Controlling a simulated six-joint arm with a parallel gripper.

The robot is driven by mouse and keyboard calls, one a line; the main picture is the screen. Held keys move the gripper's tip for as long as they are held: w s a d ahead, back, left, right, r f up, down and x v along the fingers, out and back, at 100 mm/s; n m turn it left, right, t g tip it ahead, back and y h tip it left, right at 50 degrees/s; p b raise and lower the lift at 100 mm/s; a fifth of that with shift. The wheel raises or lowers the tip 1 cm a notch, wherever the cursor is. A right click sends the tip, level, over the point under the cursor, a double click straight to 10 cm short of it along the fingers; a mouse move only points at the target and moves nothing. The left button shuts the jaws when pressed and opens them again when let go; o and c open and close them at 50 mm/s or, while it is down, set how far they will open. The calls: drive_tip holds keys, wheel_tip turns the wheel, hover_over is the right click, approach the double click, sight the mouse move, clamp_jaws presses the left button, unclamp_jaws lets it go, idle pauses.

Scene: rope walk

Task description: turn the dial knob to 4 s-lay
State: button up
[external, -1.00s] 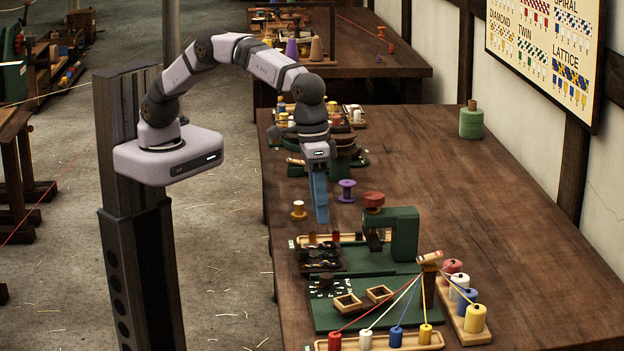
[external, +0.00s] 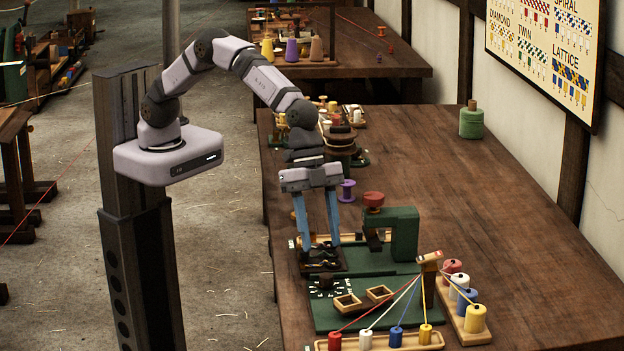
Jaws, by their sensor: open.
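A small dark brown knob (external: 326,281) stands among white marks on a dark dial plate (external: 318,294) at the left of the green board (external: 408,310); the marks are too small to read, so I cannot tell its setting. My gripper (external: 320,246) points down with its two blue fingers spread wide and nothing between them. Its fingertips are over or just behind the dark tray (external: 343,268) of black pieces, behind the dial in this view. I cannot tell the height of the tips.
A green press with a red-brown knob (external: 374,199) stands right of my gripper. Coloured strands run from a wooden post (external: 430,262) to spools in front. The table's right side is mostly clear.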

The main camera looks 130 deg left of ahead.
sight(326, 275)
drive_tip(key=shift+f, duration=0.15)
drive_tip(key=shift+p+x, duration=1.1)
drive_tip(key=shift+x, duration=2.45)
drive_tip(key=shift+d, duration=0.1)
drive_tip(key=c, duration=1)
drive_tip(key=shift+c, duration=0.2)
